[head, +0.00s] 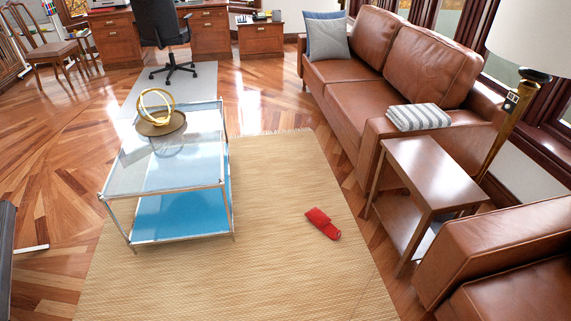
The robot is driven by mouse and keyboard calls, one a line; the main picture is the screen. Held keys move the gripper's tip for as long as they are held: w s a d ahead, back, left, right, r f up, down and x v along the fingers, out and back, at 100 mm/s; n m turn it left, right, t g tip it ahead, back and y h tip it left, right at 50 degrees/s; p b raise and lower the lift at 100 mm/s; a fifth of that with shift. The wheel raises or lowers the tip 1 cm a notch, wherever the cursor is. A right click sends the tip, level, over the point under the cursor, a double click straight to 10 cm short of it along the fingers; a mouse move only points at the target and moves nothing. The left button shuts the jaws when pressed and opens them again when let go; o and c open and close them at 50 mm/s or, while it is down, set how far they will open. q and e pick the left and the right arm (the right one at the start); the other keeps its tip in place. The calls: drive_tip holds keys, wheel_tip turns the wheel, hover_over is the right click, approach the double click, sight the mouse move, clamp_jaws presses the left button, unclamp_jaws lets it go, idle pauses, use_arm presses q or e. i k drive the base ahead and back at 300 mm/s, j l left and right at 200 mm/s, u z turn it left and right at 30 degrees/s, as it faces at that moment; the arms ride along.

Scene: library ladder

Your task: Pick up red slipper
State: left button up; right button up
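A red slipper (322,223) lies on the beige woven rug (268,270), between the glass coffee table and the wooden side table. It looks like a single slipper lying at a slant. Neither of my grippers shows in the head view.
A glass coffee table (165,179) with a gold ornament (157,112) stands left of the slipper. A wooden side table (432,173), brown leather sofa (352,92) and leather armchair (510,255) line the right. The rug's front is clear. A desk and office chair (160,25) stand behind.

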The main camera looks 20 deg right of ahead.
sight(318, 218)
drive_tip(key=i+z, duration=0.25)
drive_tip(key=i, duration=0.4)
drive_tip(key=i+j+z, duration=0.25)
drive_tip(key=i, duration=0.4)
